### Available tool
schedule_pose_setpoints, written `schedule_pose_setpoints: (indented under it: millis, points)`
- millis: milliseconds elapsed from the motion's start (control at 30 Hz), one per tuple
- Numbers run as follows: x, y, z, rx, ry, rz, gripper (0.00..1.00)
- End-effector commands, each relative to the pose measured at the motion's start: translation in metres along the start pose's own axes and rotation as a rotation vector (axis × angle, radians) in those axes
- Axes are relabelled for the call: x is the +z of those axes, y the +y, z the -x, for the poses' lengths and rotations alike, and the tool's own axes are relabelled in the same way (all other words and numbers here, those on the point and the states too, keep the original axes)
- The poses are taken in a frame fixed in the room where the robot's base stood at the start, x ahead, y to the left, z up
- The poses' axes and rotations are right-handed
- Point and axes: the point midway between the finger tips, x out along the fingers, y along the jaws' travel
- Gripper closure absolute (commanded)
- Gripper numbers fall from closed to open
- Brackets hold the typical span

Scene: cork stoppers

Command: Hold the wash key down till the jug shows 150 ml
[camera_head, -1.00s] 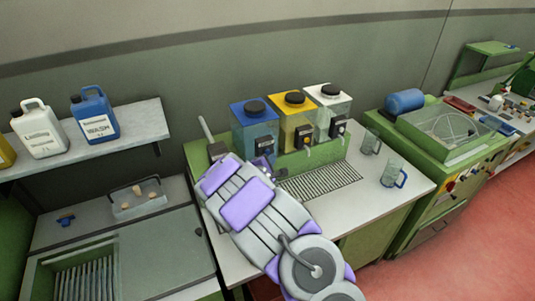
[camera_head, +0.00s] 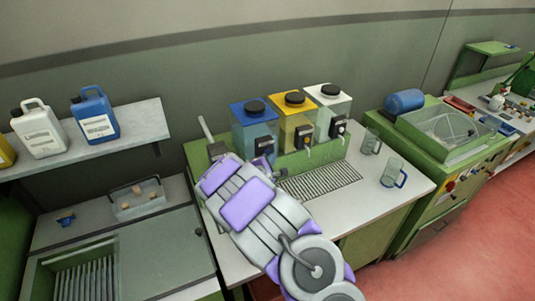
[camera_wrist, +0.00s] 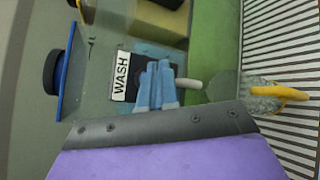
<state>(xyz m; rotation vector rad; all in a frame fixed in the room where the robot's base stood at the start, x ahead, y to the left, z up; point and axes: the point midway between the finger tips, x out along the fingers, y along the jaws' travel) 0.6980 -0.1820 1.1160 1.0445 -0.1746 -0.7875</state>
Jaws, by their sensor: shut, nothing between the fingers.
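The blue-lidded wash dispenser (camera_head: 252,123) stands at the left of three dispensers on the counter. In the wrist view its WASH label (camera_wrist: 121,75) shows beside a dark key panel (camera_wrist: 138,68) and a pale spout (camera_wrist: 187,83). My gripper (camera_wrist: 157,68) is shut and empty, with its blue fingertips over the panel by the label. The fingers cover the key, so I cannot tell how far it is pressed. A clear jug with a yellow handle (camera_wrist: 278,93) is beyond the spout, over the grate. Its level and marks are not readable. My arm hides it in the head view.
The yellow-lidded (camera_head: 297,118) and white-lidded (camera_head: 330,112) dispensers stand to the right. Two other clear jugs, one upright near the back (camera_head: 371,142) and one with a blue handle (camera_head: 392,173), stand right of the drain grate (camera_head: 320,186). The counter's front right is clear.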

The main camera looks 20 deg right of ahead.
Motion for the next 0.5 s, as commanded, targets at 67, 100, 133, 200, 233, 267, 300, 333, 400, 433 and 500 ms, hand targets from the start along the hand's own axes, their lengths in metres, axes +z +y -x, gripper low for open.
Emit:
schedule_pose_setpoints:
  millis: [67, 100, 133, 200, 233, 267, 300, 333, 400, 433, 500]
  points:
    - [0.0000, 0.0003, -0.0001, 0.000, 0.000, 0.000, 1.00]
    - [0.0000, 0.0007, -0.0002, -0.001, 0.000, 0.000, 1.00]
    - [-0.0001, 0.0010, -0.0004, -0.001, 0.001, 0.000, 1.00]
    - [-0.0004, 0.0018, -0.0009, -0.001, 0.001, 0.000, 1.00]
    - [-0.0007, 0.0022, -0.0012, -0.002, 0.001, 0.000, 1.00]
    - [-0.0009, 0.0026, -0.0015, -0.002, 0.002, 0.000, 1.00]
    - [-0.0013, 0.0031, -0.0019, -0.002, 0.002, 0.000, 1.00]
    - [-0.0016, 0.0033, -0.0023, -0.002, 0.002, 0.000, 1.00]
    - [-0.0023, 0.0041, -0.0030, -0.002, 0.003, 0.001, 1.00]
    - [-0.0026, 0.0045, -0.0034, -0.002, 0.003, 0.001, 1.00]
    - [-0.0030, 0.0052, -0.0041, -0.001, 0.003, 0.000, 1.00]
